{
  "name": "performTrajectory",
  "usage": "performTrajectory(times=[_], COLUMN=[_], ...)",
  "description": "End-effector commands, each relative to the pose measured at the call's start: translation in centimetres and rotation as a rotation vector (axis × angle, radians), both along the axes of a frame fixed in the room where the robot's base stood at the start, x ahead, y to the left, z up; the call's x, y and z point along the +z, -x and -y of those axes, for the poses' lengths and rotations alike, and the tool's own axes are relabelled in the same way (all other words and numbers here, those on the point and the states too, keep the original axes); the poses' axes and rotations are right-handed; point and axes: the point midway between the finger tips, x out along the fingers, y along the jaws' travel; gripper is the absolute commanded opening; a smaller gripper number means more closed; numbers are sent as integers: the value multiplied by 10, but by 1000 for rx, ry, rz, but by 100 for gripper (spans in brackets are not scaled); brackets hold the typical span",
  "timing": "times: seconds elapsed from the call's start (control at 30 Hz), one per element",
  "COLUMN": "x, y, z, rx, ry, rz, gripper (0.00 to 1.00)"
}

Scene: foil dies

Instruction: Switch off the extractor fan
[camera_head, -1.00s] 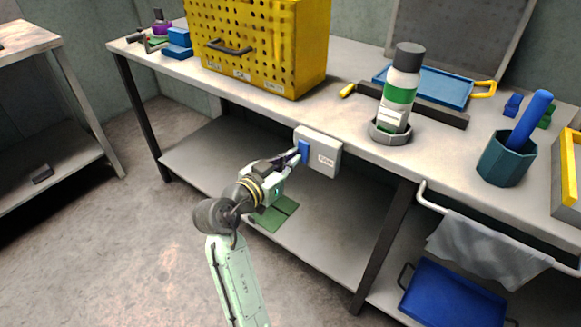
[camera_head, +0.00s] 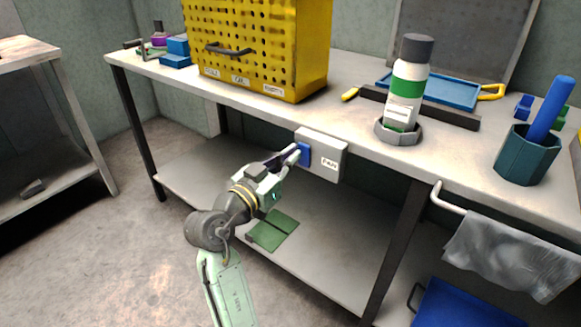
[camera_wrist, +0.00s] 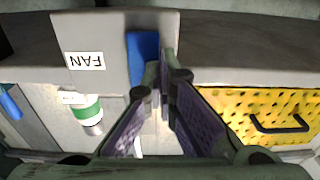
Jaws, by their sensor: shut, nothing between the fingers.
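The fan switch box (camera_head: 326,160) is a light grey box labelled FAN, fixed at the front edge of the workbench. Its blue rocker (camera_head: 304,153) is on the left side of the box. In the wrist view the box (camera_wrist: 98,50) appears upside down with the blue rocker (camera_wrist: 143,58) beside the label. My gripper (camera_head: 296,153) is shut and empty, its fingertips at the blue rocker. In the wrist view the fingertips (camera_wrist: 160,78) overlap the rocker's lower edge. I cannot tell whether they touch it. Which way the rocker is set is unclear.
The workbench (camera_head: 255,108) carries a yellow perforated cabinet (camera_head: 262,50), a bottle (camera_head: 406,85) in a grey holder, a blue tray (camera_head: 450,90) and a teal cup (camera_head: 526,155). A rail with a grey cloth (camera_head: 515,255) is at right. Green sheets (camera_head: 272,230) lie on the lower shelf.

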Motion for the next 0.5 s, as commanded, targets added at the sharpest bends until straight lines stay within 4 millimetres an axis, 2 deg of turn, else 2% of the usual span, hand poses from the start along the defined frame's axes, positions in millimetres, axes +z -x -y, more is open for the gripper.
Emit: performTrajectory(times=[0.03, 0.1, 0.3, 0.5], x=[33, 47, 73, 80], y=[1, 1, 2, 2], z=[9, 8, 5, 3], rx=[-12, -11, -7, -2], ry=[6, 6, 6, 8], rz=[49, 50, 44, 39], gripper=[0, 0, 0, 0])
